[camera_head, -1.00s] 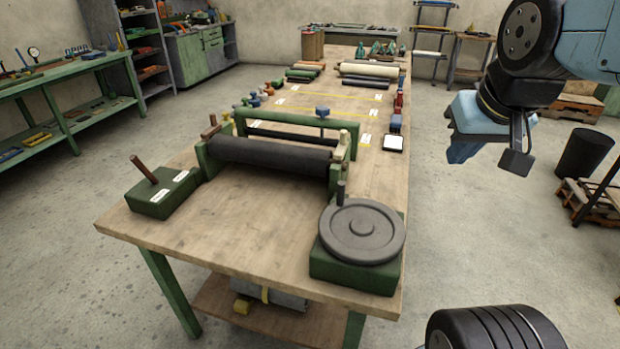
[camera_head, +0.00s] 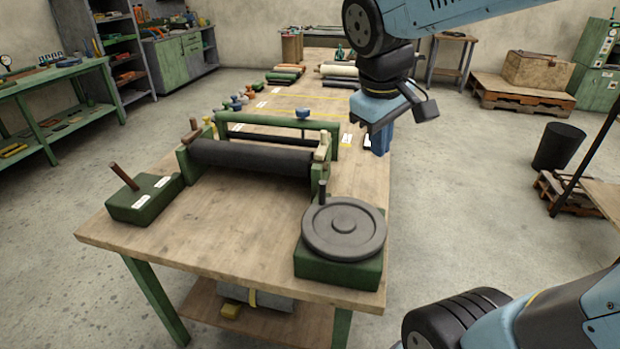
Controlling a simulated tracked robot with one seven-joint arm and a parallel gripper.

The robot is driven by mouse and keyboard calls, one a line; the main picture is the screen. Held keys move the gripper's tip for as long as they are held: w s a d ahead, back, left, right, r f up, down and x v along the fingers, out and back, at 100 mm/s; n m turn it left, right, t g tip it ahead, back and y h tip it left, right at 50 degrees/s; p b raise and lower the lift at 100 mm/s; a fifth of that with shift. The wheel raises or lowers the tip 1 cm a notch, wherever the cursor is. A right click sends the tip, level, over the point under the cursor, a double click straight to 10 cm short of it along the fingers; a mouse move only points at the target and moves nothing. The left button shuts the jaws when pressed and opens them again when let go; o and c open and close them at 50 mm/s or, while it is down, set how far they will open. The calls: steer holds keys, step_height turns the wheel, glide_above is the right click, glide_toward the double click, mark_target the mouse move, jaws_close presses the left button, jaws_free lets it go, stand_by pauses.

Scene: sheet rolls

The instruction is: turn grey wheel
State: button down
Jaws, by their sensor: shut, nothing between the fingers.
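The grey wheel (camera_head: 371,236) lies flat on a dark green block (camera_head: 338,270) at the near right corner of the wooden bench. A short dark peg (camera_head: 322,188) stands up at the wheel's far left edge. My gripper (camera_head: 379,145) is shut and empty, pointing down above the bench's right side. In the picture it is above and slightly right of the wheel, clear of it. The fingers are small and partly merge with things behind them.
A roller frame with a black roller (camera_head: 250,157) stands left of and behind the wheel. A green box with a tilted brown lever (camera_head: 146,198) sits at the bench's left. Sheet rolls (camera_head: 345,78) lie farther back.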

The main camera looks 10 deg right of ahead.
steer(key=w+a+f+n+h, duration=0.3)
steer(key=w+a+f+n, duration=0.15)
steer(key=a+n, duration=0.5)
steer(key=w+a+f+n+h, duration=0.4)
steer(key=a+f+n, duration=0.15)
steer(key=a, duration=0.65)
steer(key=w+d+r+x, duration=0.1)
steer(key=r+x, duration=0.1)
steer(key=x, duration=1)
steer(key=shift+d, duration=0.35)
steer(key=shift+w, duration=0.1)
steer(key=shift+w+d+f+m+g, duration=0.1)
steer(key=shift+w+d+m+g, duration=0.35)
steer(key=shift+d, duration=0.35)
